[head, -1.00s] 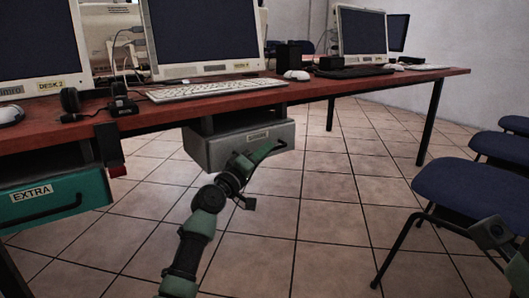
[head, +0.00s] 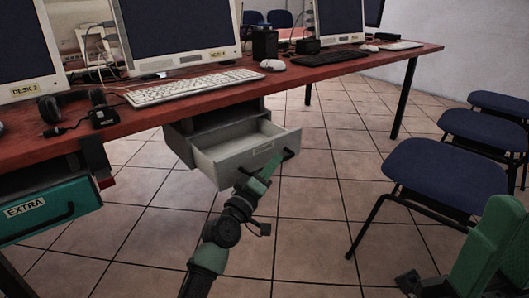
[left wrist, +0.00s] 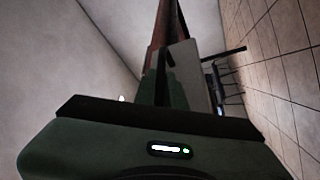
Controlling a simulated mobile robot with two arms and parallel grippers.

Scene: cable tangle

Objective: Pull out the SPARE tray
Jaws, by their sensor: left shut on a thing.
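A grey tray (head: 225,167) under the wooden desk stands pulled part way out of its dark housing (head: 180,140), and its inside looks empty. The small label on its front is too blurred to read. My left gripper (head: 273,166) is shut on the dark handle (head: 288,155) at the tray's front. In the left wrist view, my gripper's green body fills the bottom and a pale grey panel, probably the tray, shows beyond it. Part of my right arm (head: 490,245) shows at lower right; its fingertips cannot be seen.
A teal tray labelled EXTRA (head: 45,212) hangs shut at left. The desk (head: 205,100) carries monitors, a keyboard (head: 192,88) and a headset (head: 75,103). Blue chairs (head: 445,172) stand at right. The tiled floor (head: 315,215) between is clear.

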